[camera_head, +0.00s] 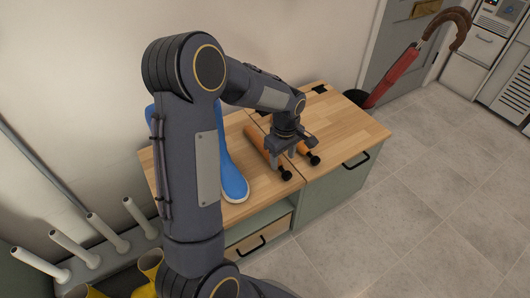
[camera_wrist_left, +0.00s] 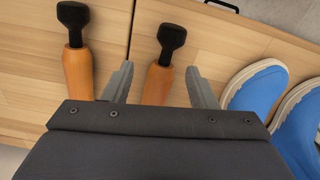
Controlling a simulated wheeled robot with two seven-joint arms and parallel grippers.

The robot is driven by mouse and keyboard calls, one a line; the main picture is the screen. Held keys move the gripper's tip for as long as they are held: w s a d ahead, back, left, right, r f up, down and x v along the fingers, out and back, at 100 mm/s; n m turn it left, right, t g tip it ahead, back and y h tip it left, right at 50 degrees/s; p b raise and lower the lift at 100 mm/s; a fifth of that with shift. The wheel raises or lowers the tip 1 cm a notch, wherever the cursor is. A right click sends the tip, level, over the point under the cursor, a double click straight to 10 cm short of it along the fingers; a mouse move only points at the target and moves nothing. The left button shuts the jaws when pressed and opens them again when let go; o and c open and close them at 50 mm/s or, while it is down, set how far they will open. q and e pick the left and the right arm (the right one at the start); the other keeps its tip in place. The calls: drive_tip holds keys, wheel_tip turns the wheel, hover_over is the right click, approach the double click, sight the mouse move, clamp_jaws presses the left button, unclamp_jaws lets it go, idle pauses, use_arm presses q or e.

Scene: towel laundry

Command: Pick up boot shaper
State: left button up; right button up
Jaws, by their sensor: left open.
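Two boot shapers, orange wooden rods with black knobs, lie on the wooden cabinet top. The left boot shaper (camera_head: 257,143) is nearer the blue boots; it also shows in the left wrist view (camera_wrist_left: 157,84). The other boot shaper (camera_head: 303,149) lies to its right, and shows at the left in the left wrist view (camera_wrist_left: 78,72). My left gripper (camera_head: 284,157) is open above the shapers. In the left wrist view its fingers (camera_wrist_left: 160,68) appear on either side of the shaper nearer the boots; contact cannot be told. My right gripper is out of view.
Blue boots (camera_head: 232,175) stand left of the shapers, partly hidden by my left arm. The cabinet top (camera_head: 350,127) is clear at the right. A red umbrella (camera_head: 393,78) leans beyond it. White pegs (camera_head: 75,247) and yellow boots (camera_head: 147,270) are at lower left.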

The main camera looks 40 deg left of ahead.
sight(281, 166)
use_arm(q)
drive_tip(key=f, duration=0.2)
drive_tip(key=f+b, duration=0.1)
drive_tip(key=shift+s+a+f, duration=0.15)
drive_tip(key=shift+a+f, duration=0.05)
drive_tip(key=shift+f, duration=0.15)
drive_tip(key=shift+r, duration=0.1)
drive_tip(key=c, duration=1.1)
